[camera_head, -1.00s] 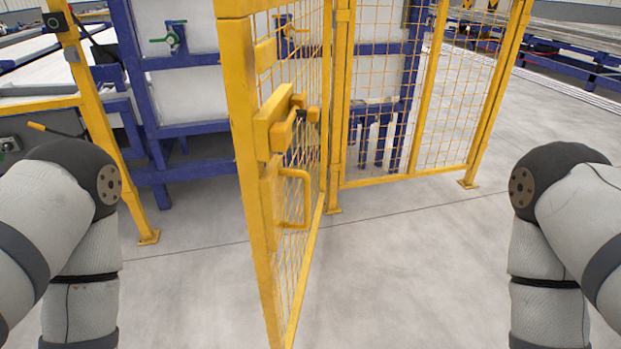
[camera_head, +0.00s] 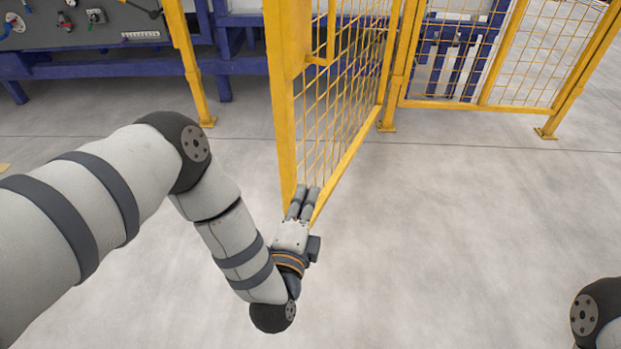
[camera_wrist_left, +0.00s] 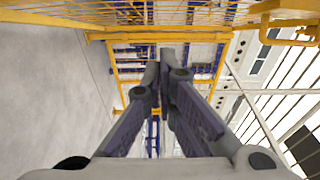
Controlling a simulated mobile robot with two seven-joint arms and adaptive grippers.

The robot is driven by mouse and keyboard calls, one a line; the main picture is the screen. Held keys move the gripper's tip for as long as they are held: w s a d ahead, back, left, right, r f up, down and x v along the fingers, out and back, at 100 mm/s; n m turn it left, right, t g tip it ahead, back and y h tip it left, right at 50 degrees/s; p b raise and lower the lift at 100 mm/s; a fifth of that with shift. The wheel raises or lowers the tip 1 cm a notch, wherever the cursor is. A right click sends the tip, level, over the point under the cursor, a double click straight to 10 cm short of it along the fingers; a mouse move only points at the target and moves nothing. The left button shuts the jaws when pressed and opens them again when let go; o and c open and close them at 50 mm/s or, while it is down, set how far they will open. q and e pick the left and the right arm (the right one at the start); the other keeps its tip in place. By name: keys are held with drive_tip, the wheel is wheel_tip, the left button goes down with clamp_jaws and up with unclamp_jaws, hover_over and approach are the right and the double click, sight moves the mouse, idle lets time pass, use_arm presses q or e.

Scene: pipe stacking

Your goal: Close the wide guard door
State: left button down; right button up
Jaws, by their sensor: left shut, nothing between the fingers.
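The wide guard door (camera_head: 285,110) is a yellow frame with wire mesh. It stands open, swung out towards me, its free upright nearest me and its far side at the yellow post (camera_head: 391,75). Its handle (camera_head: 331,35) shows near the top of the head view and at the upper right of the left wrist view (camera_wrist_left: 285,30). My left gripper (camera_head: 308,189) is shut and empty. In the head view it overlaps the door's lower free corner; I cannot tell whether they touch. My right gripper is out of view.
A mesh fence panel (camera_head: 490,50) stands right of the door. Another yellow post (camera_head: 190,65) stands to the left, before a blue-framed bench with a grey control panel (camera_head: 75,28). The grey floor (camera_head: 450,230) on the right is clear.

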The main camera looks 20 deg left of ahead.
use_arm(q)
drive_tip(key=w+a+b, duration=0.1)
drive_tip(key=w+a, duration=0.4)
drive_tip(key=w, duration=0.5)
drive_tip(key=shift+w+a+b, duration=0.15)
drive_tip(key=shift+w+b, duration=0.15)
drive_tip(key=shift+a, duration=0.1)
